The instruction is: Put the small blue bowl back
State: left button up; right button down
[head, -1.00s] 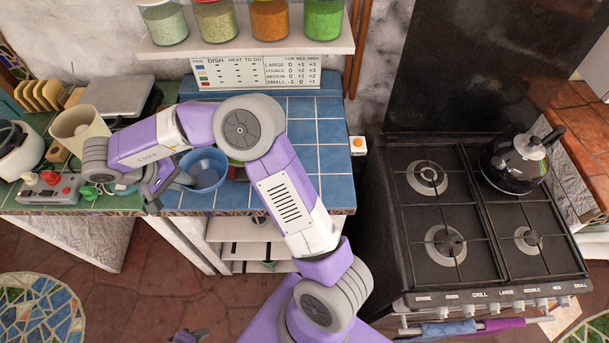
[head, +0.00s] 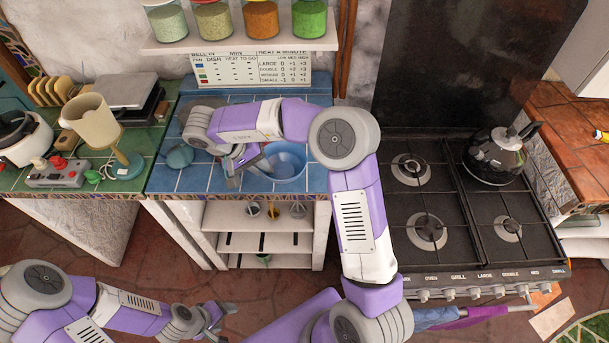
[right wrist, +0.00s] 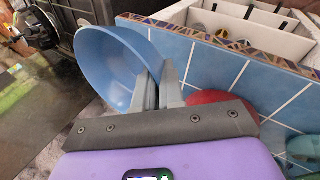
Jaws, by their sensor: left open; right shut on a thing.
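The small blue bowl (head: 289,163) is at the right part of the blue-tiled counter in the head view. My right gripper (head: 250,165) is shut on its rim, at the bowl's left side. In the right wrist view the bowl (right wrist: 108,62) is at upper left, tilted in the picture, with its rim between the fingers (right wrist: 157,92). I cannot tell whether its base touches the tiles. My left gripper (head: 222,318) is open and empty, low in the head view, away from the counter.
A red rounded thing (right wrist: 215,97) lies behind the fingers in the right wrist view. A teal rounded thing (head: 180,156) sits on the tiles at left. The stove (head: 425,230) with a black kettle (head: 495,158) stands right. Shelves (head: 265,217) are under the counter.

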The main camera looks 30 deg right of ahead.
aim_at(279, 147)
pick_arm(q)
jog(key=shift+o, duration=0.5)
notch_tip(279, 147, up, 8)
jog(key=p, duration=0.7)
jog(key=shift+w+f, duration=0.2)
jog(key=shift+w, duration=0.2)
pick_arm(e)
jog(key=w+d+n+t, duration=0.1)
jog(key=d, duration=0.1)
jog(key=w+d+n, duration=0.2)
jog(key=w+d+f+n+t, duration=0.1)
jog(key=w+d+n, duration=0.1)
jog(key=shift+w+d+t, duration=0.1)
jog(key=shift+d+t, duration=0.15)
jog(key=shift+t, duration=0.05)
jog(key=shift+d+n+p, duration=0.3)
jog(key=shift+d, duration=0.1)
jog(key=shift+w+d+f, duration=0.1)
jog(key=shift+d+f, duration=0.05)
jog(key=shift+f, duration=0.15)
notch_tip(279, 147, down, 10)
jog(key=shift+w+b, duration=0.1)
jog(key=shift+b, duration=1.15)
pick_arm(q)
jog(key=shift+s+f, duration=0.1)
jog(key=shift+f, duration=0.85)
pick_arm(e)
jog(key=shift+r, duration=0.1)
pick_arm(q)
jog(key=shift+r, duration=0.1)
